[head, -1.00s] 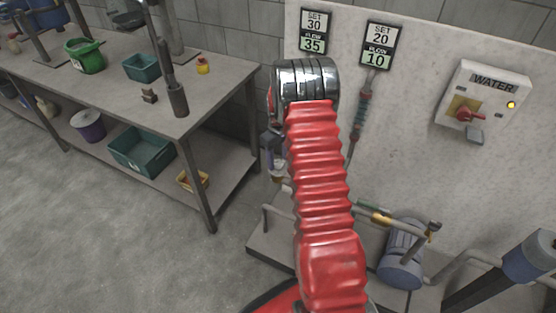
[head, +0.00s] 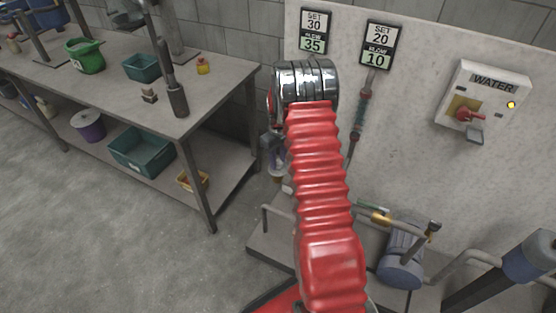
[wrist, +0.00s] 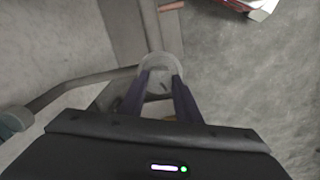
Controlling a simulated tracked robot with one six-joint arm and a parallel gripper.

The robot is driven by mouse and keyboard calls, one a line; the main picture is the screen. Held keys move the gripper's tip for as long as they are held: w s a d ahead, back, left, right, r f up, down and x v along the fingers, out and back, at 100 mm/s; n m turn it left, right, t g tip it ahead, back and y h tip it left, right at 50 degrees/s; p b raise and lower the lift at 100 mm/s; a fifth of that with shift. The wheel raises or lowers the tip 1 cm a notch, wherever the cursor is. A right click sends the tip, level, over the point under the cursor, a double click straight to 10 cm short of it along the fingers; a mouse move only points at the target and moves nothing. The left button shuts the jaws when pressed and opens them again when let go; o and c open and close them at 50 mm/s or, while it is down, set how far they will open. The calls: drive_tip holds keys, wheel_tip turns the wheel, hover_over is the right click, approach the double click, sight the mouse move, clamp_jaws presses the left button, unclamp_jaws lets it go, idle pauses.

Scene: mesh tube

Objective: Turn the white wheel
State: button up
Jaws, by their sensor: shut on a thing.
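The white wheel (wrist: 160,62) shows as a pale round rim at the upper middle of the wrist view. My gripper (wrist: 161,79) has its two dark fingers on either side of the wheel's near part, shut on it. In the head view my gripper (head: 275,158) points down just left of my red arm, which hides much of the pipework there. I cannot make out the wheel clearly in the head view.
A left panel display (head: 313,30) reads SET 30, FLOW 35; a right one (head: 381,45) reads SET 20, FLOW 10. A WATER switch box (head: 485,95) is on the wall. A blue pump (head: 401,268) and pipes stand right. A workbench (head: 215,85) stands left.

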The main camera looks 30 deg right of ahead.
sight(278, 162)
drive_tip(key=shift+n, duration=0.6)
drive_tip(key=o, duration=1.1)
drive_tip(key=shift+c, duration=0.2)
wheel_tip(278, 162, up, 14)
drive_tip(key=shift+f, duration=0.15)
